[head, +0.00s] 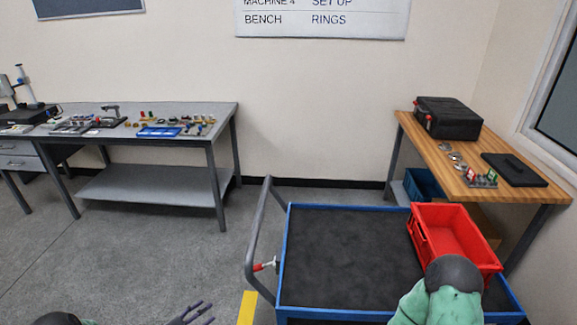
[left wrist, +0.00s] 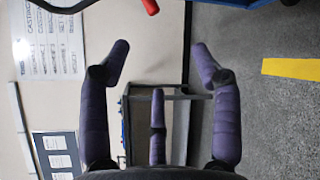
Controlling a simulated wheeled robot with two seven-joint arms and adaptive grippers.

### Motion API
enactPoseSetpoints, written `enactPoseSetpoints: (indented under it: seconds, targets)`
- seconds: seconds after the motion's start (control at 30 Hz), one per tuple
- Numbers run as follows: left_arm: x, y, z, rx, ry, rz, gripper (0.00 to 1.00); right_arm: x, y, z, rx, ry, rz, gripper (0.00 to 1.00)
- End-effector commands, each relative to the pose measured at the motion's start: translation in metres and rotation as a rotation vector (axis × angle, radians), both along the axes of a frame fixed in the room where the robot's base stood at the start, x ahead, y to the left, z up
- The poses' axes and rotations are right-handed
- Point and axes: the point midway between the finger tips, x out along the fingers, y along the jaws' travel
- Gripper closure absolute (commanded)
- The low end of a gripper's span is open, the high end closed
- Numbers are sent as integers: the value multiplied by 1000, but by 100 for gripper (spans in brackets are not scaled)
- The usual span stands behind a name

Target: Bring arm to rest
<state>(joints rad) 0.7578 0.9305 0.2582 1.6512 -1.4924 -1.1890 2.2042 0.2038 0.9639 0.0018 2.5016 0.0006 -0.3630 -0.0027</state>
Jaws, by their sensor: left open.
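My left gripper (head: 192,313) shows at the bottom edge of the head view, left of the cart, with its dark purple fingers spread. In the left wrist view the same gripper (left wrist: 162,62) is open, its fingers wide apart with nothing between them. Part of my right arm (head: 446,292), green with a dark joint, reaches in at the bottom right in front of the cart. The right gripper itself does not show.
A blue-framed cart (head: 345,255) with a dark top and grey handle stands ahead, carrying a red bin (head: 420,238). A grey bench (head: 170,108) with small parts is back left. A wooden table (head: 468,158) with a black case (head: 447,118) is right. Floor between is clear.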

Motion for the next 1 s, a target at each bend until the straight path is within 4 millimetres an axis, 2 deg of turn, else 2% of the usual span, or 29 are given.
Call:
enactPoseSetpoints:
  seconds: [0.37,0.57,0.77,0.87,1.0]
  targets:
    - [8,-35,-18,243,-15,45,36,-1,0,0,0,1,2,29]
    - [-6,-71,-41,500,19,7,36,-1,0,0,1,2,2,29]
    - [-50,-112,-68,791,87,-156,36,-1,0,0,1,2,2,29]
    - [-84,-131,-78,917,119,-285,36,-1,0,0,1,2,2,29]
    - [-141,-156,-86,1060,155,-511,36,-1,0,0,1,2,2,29]
